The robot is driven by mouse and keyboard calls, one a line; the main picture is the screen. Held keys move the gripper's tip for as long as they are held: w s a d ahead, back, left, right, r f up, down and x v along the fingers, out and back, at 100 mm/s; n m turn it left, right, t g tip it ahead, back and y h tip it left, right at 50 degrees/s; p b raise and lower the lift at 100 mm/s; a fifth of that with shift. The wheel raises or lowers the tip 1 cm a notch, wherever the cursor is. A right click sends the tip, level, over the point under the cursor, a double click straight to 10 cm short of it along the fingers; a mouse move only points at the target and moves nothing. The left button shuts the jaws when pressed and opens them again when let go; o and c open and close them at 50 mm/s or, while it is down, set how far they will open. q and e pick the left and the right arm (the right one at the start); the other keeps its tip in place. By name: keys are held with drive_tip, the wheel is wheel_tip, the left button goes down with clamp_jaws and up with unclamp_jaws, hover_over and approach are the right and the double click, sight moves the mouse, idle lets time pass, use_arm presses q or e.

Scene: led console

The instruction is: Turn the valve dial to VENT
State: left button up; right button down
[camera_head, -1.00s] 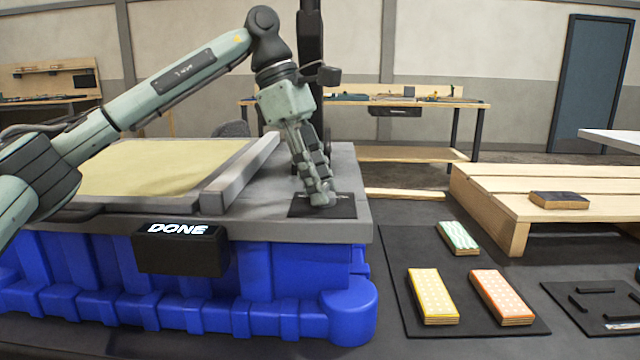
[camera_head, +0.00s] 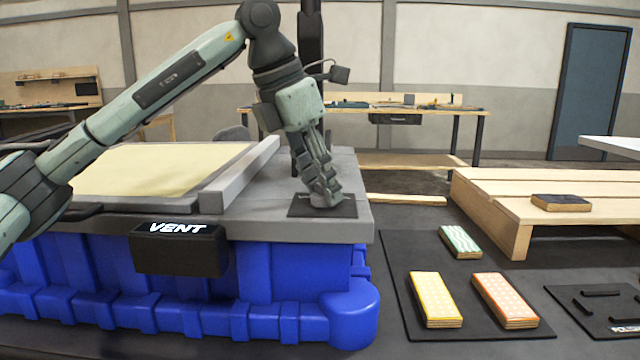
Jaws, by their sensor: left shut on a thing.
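The valve dial (camera_head: 326,201) sits on a dark plate (camera_head: 347,209) at the right end of the grey console top. My left gripper (camera_head: 325,190) reaches down onto it and is shut on it; the fingers hide most of the dial and any marks around it. A black display box (camera_head: 180,249) on the console's front face reads "VENT" in white letters. My right gripper is not in view.
The console has a blue ribbed base (camera_head: 290,285) and a raised grey bar (camera_head: 238,177) left of the dial. Yellow, orange and green patterned blocks lie on a dark mat (camera_head: 398,262) to the right. A wooden pallet (camera_head: 490,200) stands behind them.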

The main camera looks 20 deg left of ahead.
use_arm(q)
drive_tip(key=shift+n+y, duration=0.3)
drive_tip(key=shift+n, duration=0.5)
drive_tip(key=o, duration=1.1)
drive_tip(key=v, duration=1.2)
drive_tip(key=shift+s+d, duration=0.1)
drive_tip(key=shift+s, duration=0.1)
drive_tip(key=shift+f, duration=0.1)
